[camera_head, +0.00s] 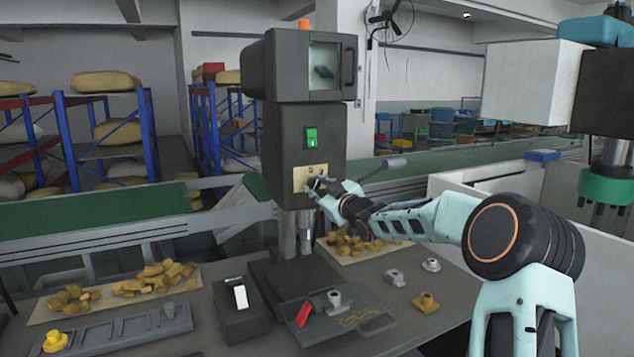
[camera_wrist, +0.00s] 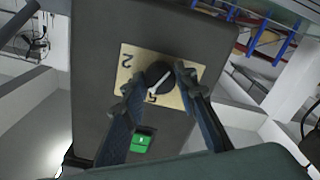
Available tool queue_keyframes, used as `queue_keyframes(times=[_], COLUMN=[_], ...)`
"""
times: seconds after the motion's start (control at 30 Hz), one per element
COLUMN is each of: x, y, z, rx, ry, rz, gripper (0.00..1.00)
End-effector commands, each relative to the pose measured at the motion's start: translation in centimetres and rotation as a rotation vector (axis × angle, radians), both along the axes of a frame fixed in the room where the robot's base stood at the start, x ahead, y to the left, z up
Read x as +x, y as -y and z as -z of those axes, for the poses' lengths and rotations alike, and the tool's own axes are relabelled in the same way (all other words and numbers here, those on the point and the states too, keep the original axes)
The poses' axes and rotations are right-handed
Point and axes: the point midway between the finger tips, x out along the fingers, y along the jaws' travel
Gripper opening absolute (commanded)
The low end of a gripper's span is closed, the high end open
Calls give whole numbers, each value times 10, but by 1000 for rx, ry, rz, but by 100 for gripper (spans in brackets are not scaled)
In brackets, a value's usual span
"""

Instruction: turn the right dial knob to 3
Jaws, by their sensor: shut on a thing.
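The dial plate (camera_head: 301,181) is a yellow panel on the front of the dark machine column, below a green switch (camera_head: 311,137). It also shows in the wrist view (camera_wrist: 190,97), turned, with a 2 and what looks like a 5. The dark round dial knob (camera_wrist: 158,72) carries a white pointer bar slanting toward the 5-like mark. My gripper (camera_head: 318,186) is at the plate. In the wrist view its two fingers (camera_wrist: 157,80) are on either side of the knob, shut on it. No 3 is readable; the fingers hide part of the plate.
A windowed box (camera_head: 303,68) tops the column. The workbench below holds a grey tray (camera_head: 120,335), a dark block with a white switch (camera_head: 240,297), yellow pieces (camera_head: 160,277) and several metal parts. A green conveyor (camera_head: 95,207) runs behind.

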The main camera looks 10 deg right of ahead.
Motion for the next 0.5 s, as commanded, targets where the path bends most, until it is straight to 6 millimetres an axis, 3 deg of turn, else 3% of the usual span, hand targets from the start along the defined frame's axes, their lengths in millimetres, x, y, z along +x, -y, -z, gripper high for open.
queue_keyframes(times=[0.5], x=[0], y=[0], z=[0], rx=[282], ry=[-93], rz=[1], gripper=[2])
